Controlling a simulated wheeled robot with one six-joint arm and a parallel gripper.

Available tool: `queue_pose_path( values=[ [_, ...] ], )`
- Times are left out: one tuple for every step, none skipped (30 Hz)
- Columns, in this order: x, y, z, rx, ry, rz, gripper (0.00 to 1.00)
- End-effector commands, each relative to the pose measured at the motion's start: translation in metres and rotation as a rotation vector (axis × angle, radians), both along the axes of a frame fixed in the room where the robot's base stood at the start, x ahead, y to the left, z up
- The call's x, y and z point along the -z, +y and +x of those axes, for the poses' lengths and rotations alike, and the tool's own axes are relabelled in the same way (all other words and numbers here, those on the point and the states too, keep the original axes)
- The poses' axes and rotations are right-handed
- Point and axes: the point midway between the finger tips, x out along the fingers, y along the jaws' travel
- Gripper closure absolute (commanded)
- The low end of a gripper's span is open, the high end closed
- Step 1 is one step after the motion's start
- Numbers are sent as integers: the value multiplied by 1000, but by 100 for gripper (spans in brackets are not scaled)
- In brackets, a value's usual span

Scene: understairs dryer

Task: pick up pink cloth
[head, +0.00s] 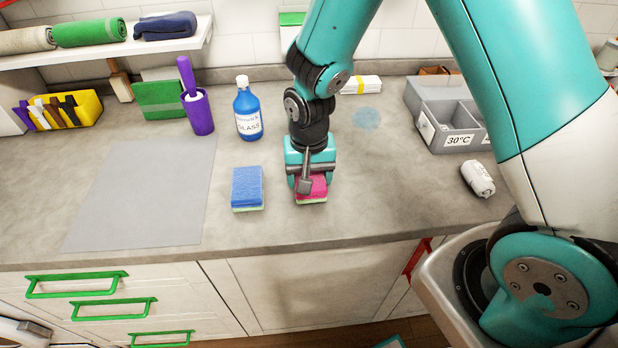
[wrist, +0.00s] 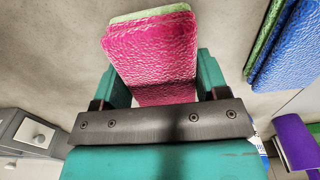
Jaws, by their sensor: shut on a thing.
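A pink sponge with a pale green layer (head: 319,188) is on the worktop near the front edge. It looks like a sponge; no pink cloth is seen. My gripper (head: 309,182) points down over it and is shut on it, hiding part of its top. In the wrist view the pink sponge (wrist: 152,52) lies between the two teal fingers of my gripper (wrist: 158,80). I cannot tell whether it is lifted off the worktop.
A blue sponge (head: 247,188) lies just left of the pink one. A grey mat (head: 140,195) lies left. A grey divided box (head: 452,130) and a white roll (head: 478,180) are right.

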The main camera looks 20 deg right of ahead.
Motion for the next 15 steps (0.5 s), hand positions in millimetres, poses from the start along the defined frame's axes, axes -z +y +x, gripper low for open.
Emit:
queue_pose_path(
  values=[
    [-6,0,1,0,-3,1,56],
    [-11,0,1,0,-5,2,56],
    [-17,0,1,0,-5,2,56],
    [-24,0,1,0,-7,2,56],
    [-31,0,1,0,-7,2,56],
    [-43,0,1,0,-8,3,56],
    [-52,0,1,0,-9,2,56],
    [-62,0,2,0,-10,3,56],
    [-75,0,2,0,-10,3,56],
    [-84,0,1,0,-10,3,56],
    [-94,0,2,0,-10,3,56],
    [-106,0,1,0,-10,3,56],
    [-115,0,1,0,-9,2,56],
    [-123,0,1,0,-8,3,56],
    [-134,0,1,0,-9,2,56]
  ],
)
